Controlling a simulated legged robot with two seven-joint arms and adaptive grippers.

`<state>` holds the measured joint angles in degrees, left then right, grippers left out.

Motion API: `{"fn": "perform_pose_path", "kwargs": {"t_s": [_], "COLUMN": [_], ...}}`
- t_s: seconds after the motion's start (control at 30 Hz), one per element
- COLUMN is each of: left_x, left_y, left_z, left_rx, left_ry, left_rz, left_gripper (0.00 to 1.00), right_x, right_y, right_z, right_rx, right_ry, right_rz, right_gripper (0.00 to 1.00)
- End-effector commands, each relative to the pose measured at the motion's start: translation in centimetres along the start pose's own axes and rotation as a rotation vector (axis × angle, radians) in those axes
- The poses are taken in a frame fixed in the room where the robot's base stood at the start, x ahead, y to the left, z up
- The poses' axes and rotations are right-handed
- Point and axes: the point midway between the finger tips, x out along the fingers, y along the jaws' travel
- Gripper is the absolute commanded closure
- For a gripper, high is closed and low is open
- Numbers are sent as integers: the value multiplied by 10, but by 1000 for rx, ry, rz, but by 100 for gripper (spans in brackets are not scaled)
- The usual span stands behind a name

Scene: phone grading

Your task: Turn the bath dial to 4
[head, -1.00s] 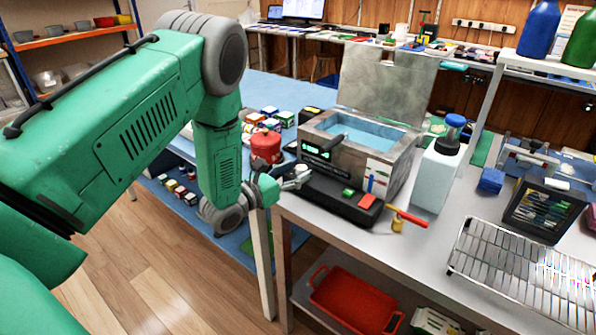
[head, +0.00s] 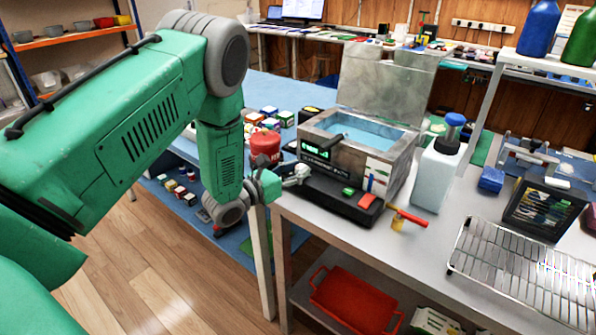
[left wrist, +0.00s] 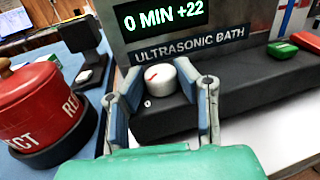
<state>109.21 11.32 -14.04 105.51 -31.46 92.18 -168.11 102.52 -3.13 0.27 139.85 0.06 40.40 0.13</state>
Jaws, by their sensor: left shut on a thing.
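The ultrasonic bath (head: 372,160) is a grey metal box with its lid up and blue liquid inside. Its dial (left wrist: 161,77) is a white round knob with a red pointer line on top, at the front under the "ULTRASONIC BATH" label. A "0" mark shows just in front of the dial; other marks cannot be made out. The display (left wrist: 166,17) reads "0 MIN +22". My left gripper (left wrist: 160,89) is shut on the dial, one finger on each side. In the head view my left gripper (head: 297,174) is at the bath's front left corner. My right gripper is not in view.
A red round container (left wrist: 42,108) stands close left of my left gripper. Green (head: 349,191) and red (head: 366,201) buttons lie right of the dial. A white bottle (head: 436,175) and a wire rack (head: 520,255) are farther right on the bench.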

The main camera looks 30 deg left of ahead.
Motion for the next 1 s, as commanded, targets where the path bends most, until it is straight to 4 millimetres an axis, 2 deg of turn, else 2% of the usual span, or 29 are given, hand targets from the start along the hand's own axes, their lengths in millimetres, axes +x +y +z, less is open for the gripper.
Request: {"fn": "perform_pose_path", "kwargs": {"t_s": [0.27, 0.7, 1.0], "left_x": [0, 2, 3], "left_y": [4, 9, 11], "left_z": [-3, -4, -2], "left_rx": [6, 5, 3], "left_ry": [6, 19, 25], "left_rz": [-182, -553, -718], "left_gripper": [100, 100, 100], "right_x": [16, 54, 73], "right_y": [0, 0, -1], "right_z": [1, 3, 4], "right_rx": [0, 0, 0], "right_ry": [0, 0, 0], "right_rz": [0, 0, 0], "right_gripper": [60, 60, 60]}}
